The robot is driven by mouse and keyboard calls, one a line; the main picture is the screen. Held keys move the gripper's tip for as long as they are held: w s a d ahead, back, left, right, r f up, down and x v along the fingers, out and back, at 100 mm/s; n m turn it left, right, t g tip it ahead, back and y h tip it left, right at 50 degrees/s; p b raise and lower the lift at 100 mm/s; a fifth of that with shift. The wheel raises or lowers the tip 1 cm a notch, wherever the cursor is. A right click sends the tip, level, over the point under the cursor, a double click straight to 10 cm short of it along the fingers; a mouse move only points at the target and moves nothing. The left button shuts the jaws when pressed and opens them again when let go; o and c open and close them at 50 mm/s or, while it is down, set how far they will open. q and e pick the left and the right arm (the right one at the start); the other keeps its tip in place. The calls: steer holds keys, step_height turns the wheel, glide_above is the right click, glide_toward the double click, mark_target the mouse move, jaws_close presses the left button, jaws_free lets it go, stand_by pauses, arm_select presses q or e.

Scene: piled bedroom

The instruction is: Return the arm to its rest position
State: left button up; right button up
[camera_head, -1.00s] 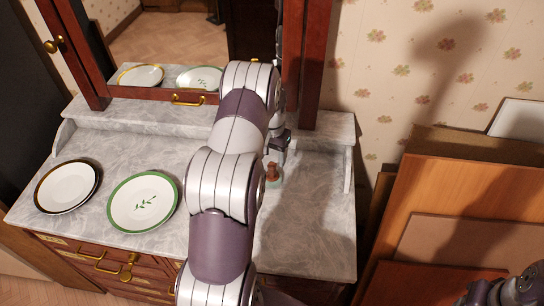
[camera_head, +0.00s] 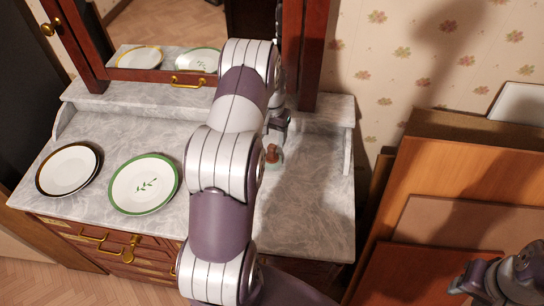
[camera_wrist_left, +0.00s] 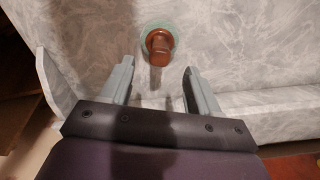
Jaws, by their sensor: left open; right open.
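My left arm (camera_head: 221,215) rises from the bottom middle of the head view and reaches over the grey marble dresser top. Its gripper (camera_head: 279,122) is partly hidden behind the arm. In the left wrist view the left gripper (camera_wrist_left: 158,68) is open, its two fingers apart with nothing gripped. My right gripper (camera_head: 463,284) is at the lower right, small and in front of leaning boards.
A dark-rimmed plate (camera_head: 68,170) and a green-rimmed plate (camera_head: 143,184) lie on the left of the dresser top (camera_head: 310,215). A framed mirror (camera_head: 165,75) stands behind. Wooden boards (camera_head: 475,160) lean at the right. The dresser's right part is clear.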

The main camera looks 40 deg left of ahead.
stand_by(0.4)
arm_select(q)
steer(key=s+d+r+m+b, duration=0.1)
steer(key=s+d+r, duration=0.2)
steer(key=s+d, duration=0.3)
steer(key=s+d+r+t+b, duration=0.1)
steer(key=s+d+r, duration=0.1)
steer(key=s+d, duration=0.3)
steer(key=s+d+r+m+b, duration=0.1)
steer(key=s+d+r+b, duration=0.1)
steer(key=s+d, duration=0.4)
steer(key=d+r, duration=0.1)
steer(key=d, duration=0.3)
steer(key=shift+s+d+r+m, duration=0.3)
steer(key=shift+s, duration=0.05)
steer(key=shift+s, duration=0.15)
